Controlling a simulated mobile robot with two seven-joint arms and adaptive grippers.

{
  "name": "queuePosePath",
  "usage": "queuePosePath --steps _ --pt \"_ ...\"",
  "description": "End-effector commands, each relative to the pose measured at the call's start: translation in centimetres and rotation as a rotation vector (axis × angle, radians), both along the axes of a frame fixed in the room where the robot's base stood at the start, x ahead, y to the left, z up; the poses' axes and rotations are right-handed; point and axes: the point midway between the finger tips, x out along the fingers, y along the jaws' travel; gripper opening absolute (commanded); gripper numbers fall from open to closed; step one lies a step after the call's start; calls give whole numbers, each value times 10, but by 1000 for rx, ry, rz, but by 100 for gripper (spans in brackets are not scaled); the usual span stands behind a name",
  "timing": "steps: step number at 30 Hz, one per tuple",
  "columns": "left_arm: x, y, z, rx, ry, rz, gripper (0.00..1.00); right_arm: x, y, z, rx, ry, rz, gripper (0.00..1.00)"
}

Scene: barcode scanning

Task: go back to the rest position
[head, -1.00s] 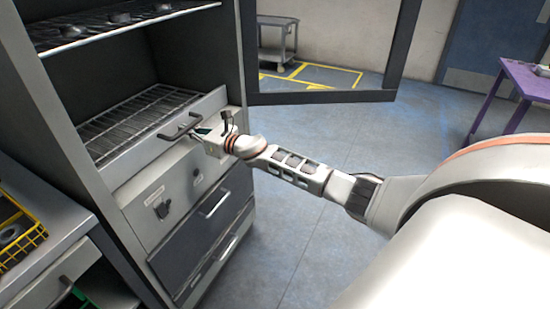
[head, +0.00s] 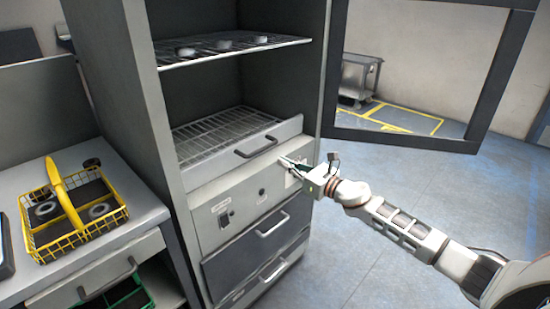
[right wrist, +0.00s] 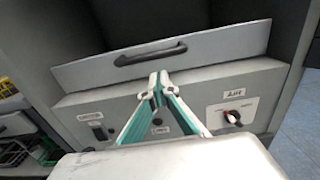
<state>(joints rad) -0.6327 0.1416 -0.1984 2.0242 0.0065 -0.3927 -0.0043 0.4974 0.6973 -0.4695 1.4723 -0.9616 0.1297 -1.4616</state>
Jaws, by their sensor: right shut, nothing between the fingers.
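My right gripper (head: 287,163) is shut and empty in the head view, in front of the cabinet's control panel (head: 240,207), just below the dark handle (head: 257,146) of the rack drawer. In the right wrist view its two teal-sided fingers (right wrist: 159,80) meet at the tips, pointing at the drawer front (right wrist: 220,42) below its handle (right wrist: 150,54). A red and white knob under an "AIR" label (right wrist: 233,117) sits to the right of the fingers. Whether the fingertips touch the cabinet I cannot tell. My left gripper is in neither current view.
A yellow wire basket (head: 75,218) with dark and grey rings stands on the left counter (head: 140,203). Several ring parts lie on the upper rack (head: 215,50). A dark-framed open door (head: 400,138) stands right of the cabinet. Open floor (head: 345,250) lies at the lower right.

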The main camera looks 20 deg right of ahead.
Motion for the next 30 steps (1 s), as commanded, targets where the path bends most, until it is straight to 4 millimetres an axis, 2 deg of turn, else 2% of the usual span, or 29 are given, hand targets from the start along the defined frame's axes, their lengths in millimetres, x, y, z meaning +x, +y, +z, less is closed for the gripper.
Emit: queuePosePath --steps 1,6,12,17,20,23,30 --pt "2 0 1 0 -3 0 29 -8 -3 -1 -2 1 1 0" --pt "5 0 2 0 -9 1 29 -22 -9 -1 0 1 0 0" --pt "7 0 2 0 -11 1 29 -26 -10 0 0 -1 0 0" --pt "7 0 4 0 -11 1 29 -35 -1 -12 83 41 0 0" --pt "6 0 8 -2 -12 1 29 -55 18 -38 280 137 -11 0" --pt "5 0 12 -6 -11 2 29 -89 41 -74 579 283 -46 0" --pt "-1 -5 19 -21 -1 2 29 -190 86 -159 1368 652 -235 0"
